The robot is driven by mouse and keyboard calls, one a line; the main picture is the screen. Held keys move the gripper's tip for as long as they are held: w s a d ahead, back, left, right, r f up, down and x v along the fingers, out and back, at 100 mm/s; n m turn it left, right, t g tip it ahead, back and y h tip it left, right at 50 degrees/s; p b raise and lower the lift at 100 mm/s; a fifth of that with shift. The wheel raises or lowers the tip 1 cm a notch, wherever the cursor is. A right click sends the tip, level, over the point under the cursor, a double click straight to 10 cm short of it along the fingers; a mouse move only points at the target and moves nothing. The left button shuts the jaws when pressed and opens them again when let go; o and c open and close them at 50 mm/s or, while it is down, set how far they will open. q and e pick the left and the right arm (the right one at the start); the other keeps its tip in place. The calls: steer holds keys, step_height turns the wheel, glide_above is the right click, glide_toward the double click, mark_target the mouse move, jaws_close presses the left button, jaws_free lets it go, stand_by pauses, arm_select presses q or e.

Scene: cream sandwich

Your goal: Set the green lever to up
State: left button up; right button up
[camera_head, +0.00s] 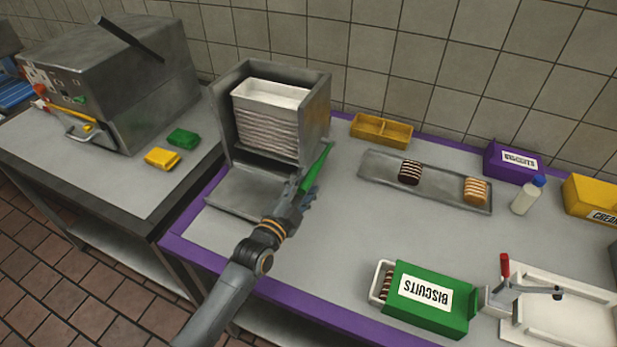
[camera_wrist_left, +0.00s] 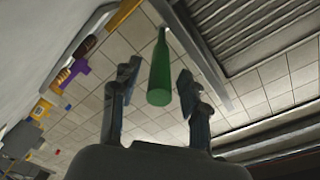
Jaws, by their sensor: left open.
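The green lever (camera_head: 316,169) is on the right side of the grey metal dispenser (camera_head: 317,112), which holds a stack of white trays (camera_head: 268,125). In the head view the lever slants, its upper end to the right and its lower end near my fingers. My left gripper (camera_head: 304,192) is at the lever's lower end. In the left wrist view the green lever (camera_wrist_left: 160,75) stands between the two spread fingers of the left gripper (camera_wrist_left: 157,85). I cannot tell whether a finger touches it. My right gripper is not in view.
A metal tray (camera_head: 440,195) with a dark and a light biscuit lies right of the dispenser. A yellow bin (camera_head: 381,130), purple biscuit box (camera_head: 513,162), bottle (camera_head: 527,196) and green biscuit box (camera_head: 426,298) stand on the table.

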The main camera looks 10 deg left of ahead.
arm_select(q)
steer(key=shift+x, duration=0.95)
steer(key=shift+s, duration=0.1)
jaws_close()
